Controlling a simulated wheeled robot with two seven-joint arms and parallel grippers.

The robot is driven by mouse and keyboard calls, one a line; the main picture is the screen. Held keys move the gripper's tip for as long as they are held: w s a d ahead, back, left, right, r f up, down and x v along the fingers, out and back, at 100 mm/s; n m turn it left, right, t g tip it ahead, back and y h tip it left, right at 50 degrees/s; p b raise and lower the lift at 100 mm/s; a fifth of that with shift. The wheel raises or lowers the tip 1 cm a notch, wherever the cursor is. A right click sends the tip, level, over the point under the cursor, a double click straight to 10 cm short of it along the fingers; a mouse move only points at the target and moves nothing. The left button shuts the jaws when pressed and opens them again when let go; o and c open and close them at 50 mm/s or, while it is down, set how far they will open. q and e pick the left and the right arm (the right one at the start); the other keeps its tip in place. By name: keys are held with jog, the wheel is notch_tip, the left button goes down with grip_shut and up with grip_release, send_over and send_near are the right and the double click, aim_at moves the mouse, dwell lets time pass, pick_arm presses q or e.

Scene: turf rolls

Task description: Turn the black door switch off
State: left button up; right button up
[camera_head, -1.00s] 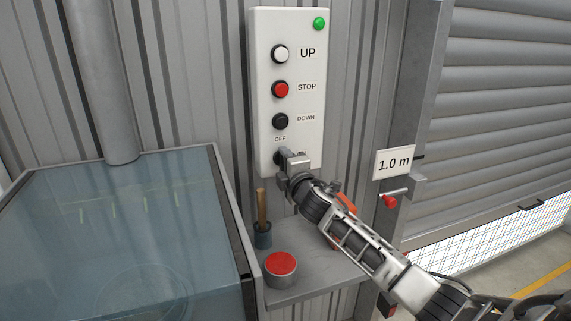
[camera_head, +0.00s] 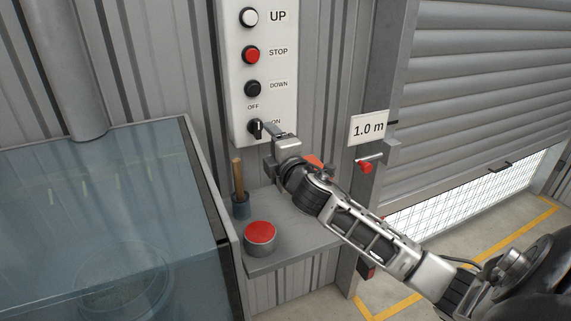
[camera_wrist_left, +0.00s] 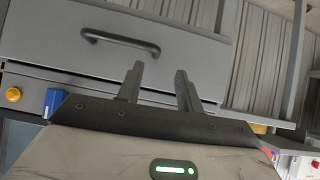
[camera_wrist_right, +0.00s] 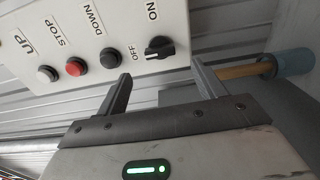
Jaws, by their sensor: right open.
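The black door switch (camera_head: 256,127) is a rotary knob at the bottom of the white control panel (camera_head: 262,72), with OFF above it to the left and ON to its right. It also shows in the right wrist view (camera_wrist_right: 159,48), just beyond the fingertips. I cannot tell for sure which label it points to. My right gripper (camera_head: 269,147) is open and empty, close in front of the switch and slightly below and right in the head view. My left gripper (camera_wrist_left: 158,72) is open and empty, seen only in its wrist view, before a grey drawer.
Above the switch are the DOWN (camera_head: 253,88), STOP (camera_head: 251,55) and UP (camera_head: 249,17) buttons. Below are a shelf with a red-topped can (camera_head: 260,238) and a wooden-handled tool (camera_head: 238,180). A water tank (camera_head: 100,215) stands left. A 1.0 m sign (camera_head: 369,128) and partly raised shutter (camera_head: 480,80) are right.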

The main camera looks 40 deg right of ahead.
jog(key=b+v, duration=0.1)
jog(key=v, duration=0.7)
jog(key=s+a+f+m+g, duration=0.35)
jog(key=s+f, duration=0.25)
jog(key=f, duration=0.2)
jog(key=s+a+f+m+g, duration=0.3)
jog(key=s+f+m+g, duration=0.15)
jog(key=f, duration=0.25)
jog(key=s+a+f+m+g+y, duration=0.2)
jog(key=s+a+f+m+g, duration=0.15)
jog(key=s, duration=0.35)
jog(key=s+a+f+m+g+y, duration=0.2)
jog(key=s+a, duration=0.3)
jog(key=s, duration=0.2)
jog(key=w+a+f+t+y, duration=0.2)
jog(key=w+a+f+t, duration=0.3)
jog(key=f, duration=0.4)
jog(key=shift+w+a+n+t+y, duration=0.15)
jog(key=shift+a+n+t+y, duration=0.1)
jog(key=shift+n+t+y, duration=0.25)
